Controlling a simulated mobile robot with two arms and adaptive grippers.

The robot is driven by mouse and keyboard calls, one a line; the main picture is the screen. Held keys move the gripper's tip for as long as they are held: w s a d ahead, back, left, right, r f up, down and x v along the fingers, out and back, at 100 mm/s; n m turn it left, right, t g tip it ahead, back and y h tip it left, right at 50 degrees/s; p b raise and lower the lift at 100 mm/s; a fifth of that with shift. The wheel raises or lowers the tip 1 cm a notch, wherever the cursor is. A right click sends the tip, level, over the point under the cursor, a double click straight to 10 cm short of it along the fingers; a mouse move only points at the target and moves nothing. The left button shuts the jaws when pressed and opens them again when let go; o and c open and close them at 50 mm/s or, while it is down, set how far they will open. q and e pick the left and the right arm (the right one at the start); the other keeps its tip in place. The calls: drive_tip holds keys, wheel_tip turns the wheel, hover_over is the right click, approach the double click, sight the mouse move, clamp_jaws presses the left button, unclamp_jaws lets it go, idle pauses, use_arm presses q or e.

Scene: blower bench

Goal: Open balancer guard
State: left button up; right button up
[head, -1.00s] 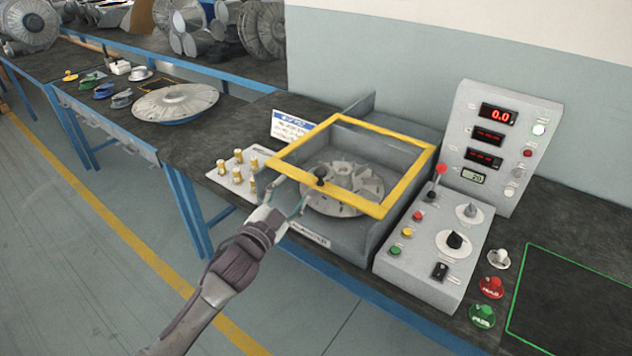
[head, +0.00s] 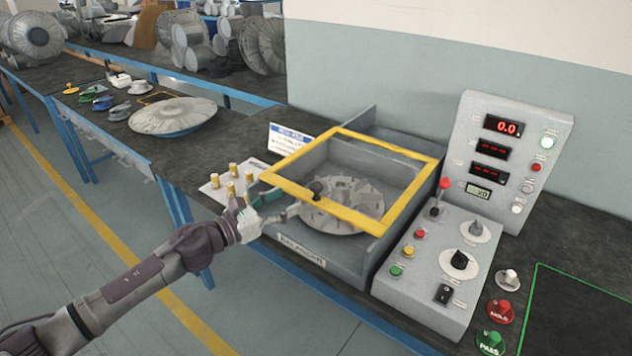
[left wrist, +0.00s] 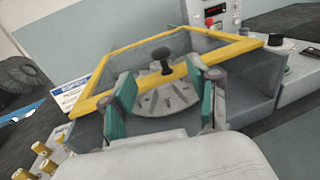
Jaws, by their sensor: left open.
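The balancer guard (head: 411,205) is a yellow frame lying over a grey open-topped box (head: 335,252). A black knob (head: 317,187) stands on the front bar of the frame. A grey finned rotor (head: 350,208) sits inside the box. My left gripper (head: 284,203) is at the front left of the box, just short of the knob. In the left wrist view the knob (left wrist: 166,61) stands beyond and between the two open green-padded fingers (left wrist: 165,97). The fingers appear apart from the knob. My right gripper is not in view.
Several brass weights (head: 233,172) stand on a plate left of the box. A control box (head: 440,262) with buttons and knobs stands close on its right, with a display panel (head: 505,160) behind. A sign (head: 290,137) stands at the back left.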

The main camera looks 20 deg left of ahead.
sight(310, 187)
use_arm(q)
drive_tip(key=p+x, duration=0.1)
drive_tip(key=x, duration=0.7)
drive_tip(key=shift+w+d+r+p, duration=0.1)
drive_tip(key=shift+w+r+p, duration=0.1)
drive_tip(key=shift+p, duration=0.15)
drive_tip(key=shift+w+d+f, duration=0.2)
drive_tip(key=shift+w+d, duration=0.2)
drive_tip(key=shift+w, duration=0.2)
drive_tip(key=shift+c, duration=0.4)
clamp_jaws()
